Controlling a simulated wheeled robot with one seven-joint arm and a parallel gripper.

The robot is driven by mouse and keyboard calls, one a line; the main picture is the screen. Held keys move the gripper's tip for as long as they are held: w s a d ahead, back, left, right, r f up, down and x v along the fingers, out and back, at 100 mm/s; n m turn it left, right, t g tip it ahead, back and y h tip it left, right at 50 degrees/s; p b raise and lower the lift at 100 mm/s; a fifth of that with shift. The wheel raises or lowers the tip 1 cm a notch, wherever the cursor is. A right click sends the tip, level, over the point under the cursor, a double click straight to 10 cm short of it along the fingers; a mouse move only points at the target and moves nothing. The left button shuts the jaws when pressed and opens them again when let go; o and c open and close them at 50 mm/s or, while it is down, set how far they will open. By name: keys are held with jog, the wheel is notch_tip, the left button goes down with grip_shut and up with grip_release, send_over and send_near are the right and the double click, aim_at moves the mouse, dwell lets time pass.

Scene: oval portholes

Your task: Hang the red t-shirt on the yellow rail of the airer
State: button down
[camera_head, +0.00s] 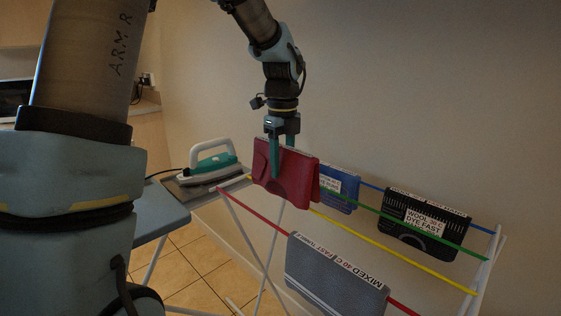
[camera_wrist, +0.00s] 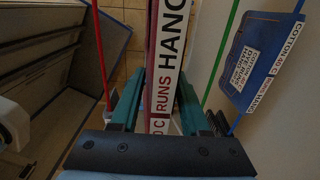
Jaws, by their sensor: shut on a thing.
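The red t-shirt (camera_head: 296,180) is a folded panel hanging from my gripper (camera_head: 281,163). In the wrist view its white-labelled top edge (camera_wrist: 172,60) runs between my two teal fingers (camera_wrist: 158,95), shut on it. In the head view the yellow rail (camera_head: 400,254) passes behind or inside the lower part of the t-shirt and comes out at its lower right. The shirt's top fold is above the rail's line. In the wrist view the shirt hides the yellow rail, between the red and green rails. I cannot tell whether shirt and rail touch.
A blue garment (camera_head: 340,190) hangs close behind the t-shirt, also in the wrist view (camera_wrist: 258,60). A black garment (camera_head: 425,222) hangs farther right, and a grey one (camera_head: 335,280) on the red rail (camera_head: 250,208) in front. An iron (camera_head: 210,165) stands at left. The yellow rail's right stretch is bare.

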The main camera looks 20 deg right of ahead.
notch_tip(320, 180, down, 11)
jog(key=b, duration=0.5)
dwell(0.7)
jog(key=shift+c, duration=1.5)
grip_release()
